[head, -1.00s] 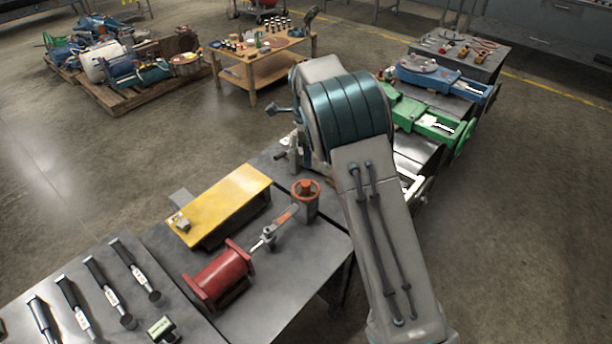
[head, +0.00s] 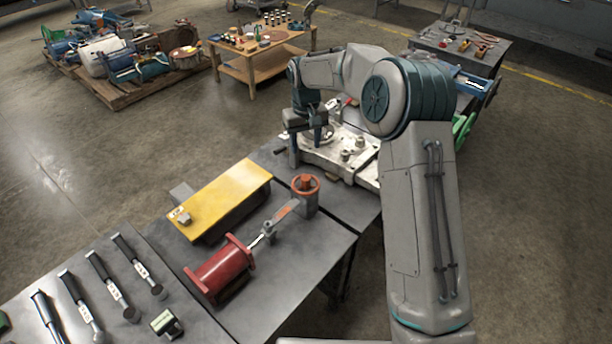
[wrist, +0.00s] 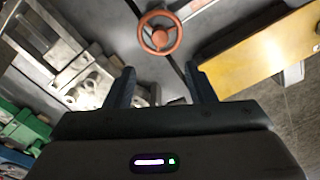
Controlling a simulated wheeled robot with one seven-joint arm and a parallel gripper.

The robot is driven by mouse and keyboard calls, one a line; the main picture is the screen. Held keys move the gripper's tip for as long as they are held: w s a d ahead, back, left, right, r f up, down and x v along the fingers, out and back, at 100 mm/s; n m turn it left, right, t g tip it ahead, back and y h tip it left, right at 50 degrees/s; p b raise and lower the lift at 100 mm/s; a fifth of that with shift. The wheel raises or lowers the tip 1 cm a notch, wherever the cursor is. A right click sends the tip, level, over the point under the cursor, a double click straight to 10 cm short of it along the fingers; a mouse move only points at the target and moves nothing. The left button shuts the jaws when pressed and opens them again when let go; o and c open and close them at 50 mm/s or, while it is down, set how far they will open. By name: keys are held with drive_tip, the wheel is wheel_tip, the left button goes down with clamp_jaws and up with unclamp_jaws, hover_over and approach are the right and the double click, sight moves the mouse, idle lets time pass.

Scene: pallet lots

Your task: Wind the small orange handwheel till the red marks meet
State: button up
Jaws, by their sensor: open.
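The small orange handwheel (head: 306,183) sits on a grey post on the dark metal bench. In the wrist view the handwheel (wrist: 160,33) shows at the top centre, beyond the fingertips. My gripper (head: 308,150) is over the white machined plate, behind the handwheel and apart from it. In the wrist view the two fingers of my gripper (wrist: 160,80) are spread with nothing between them. A grey link with an orange-red stripe (head: 287,208) runs from the wheel post toward a red cylinder (head: 222,270). I cannot make out the red marks.
A yellow box-shaped cover (head: 222,198) stands left of the handwheel. The white machined plate (head: 345,160) with fittings lies behind it. Several black-handled tools (head: 100,275) lie on the front-left bench. The bench right of the red cylinder (head: 300,250) is clear.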

sight(306, 178)
wheel_tip(306, 178, down, 13)
drive_tip(key=shift+f+p, duration=0.2)
drive_tip(key=shift+p, duration=0.3)
drive_tip(key=c, duration=1)
